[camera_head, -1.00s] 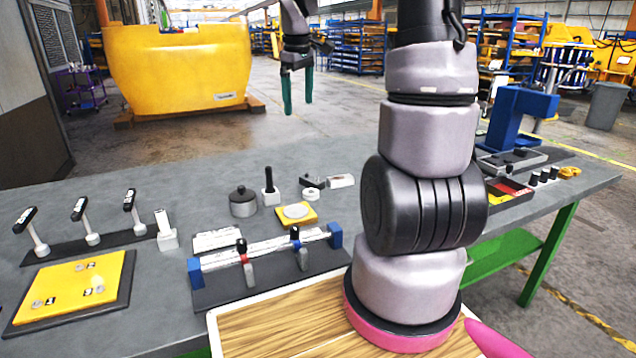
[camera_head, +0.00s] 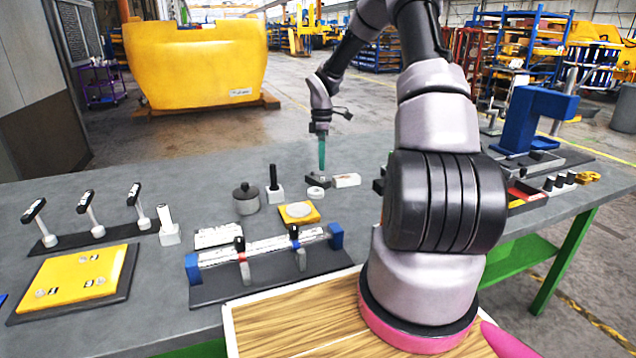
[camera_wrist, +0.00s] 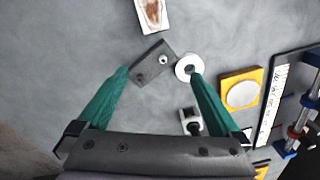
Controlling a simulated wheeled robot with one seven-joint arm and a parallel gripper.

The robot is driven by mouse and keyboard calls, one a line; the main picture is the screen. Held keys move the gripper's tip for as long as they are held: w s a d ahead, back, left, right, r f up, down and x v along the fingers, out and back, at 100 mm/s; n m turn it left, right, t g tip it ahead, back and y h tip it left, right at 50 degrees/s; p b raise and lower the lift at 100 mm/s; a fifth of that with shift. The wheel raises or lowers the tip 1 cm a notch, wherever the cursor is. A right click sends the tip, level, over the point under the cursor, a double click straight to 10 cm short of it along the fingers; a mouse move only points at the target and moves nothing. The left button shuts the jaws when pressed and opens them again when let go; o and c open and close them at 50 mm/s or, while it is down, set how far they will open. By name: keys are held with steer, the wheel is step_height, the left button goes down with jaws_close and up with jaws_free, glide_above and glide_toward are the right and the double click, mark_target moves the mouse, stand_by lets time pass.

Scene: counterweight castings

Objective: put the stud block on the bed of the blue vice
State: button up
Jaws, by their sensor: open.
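The dark grey block with a small metal stud (camera_head: 316,181), which fits the stud block, lies on the grey table below my gripper (camera_head: 322,166). In the wrist view the stud block (camera_wrist: 150,66) shows between the green fingers of my gripper (camera_wrist: 160,75), nearer the left one. The gripper is open and holds nothing; I cannot tell its exact height over the block.
A white block (camera_head: 346,180) lies right of the stud block. A white block with a black post (camera_head: 274,192), a grey lidded pot (camera_head: 246,204) and a yellow pad (camera_head: 299,213) stand left. A red tray (camera_head: 524,194) lies before the vice. Bare table lies behind the pot.

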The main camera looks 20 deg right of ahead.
mark_target(322, 177)
step_height(322, 177, down, 6)
steer(key=shift+s+d+r, duration=0.1)
steer(key=shift+s, duration=0.05)
jaws_close()
stand_by(0.3)
steer(key=shift+r, duration=0.1)
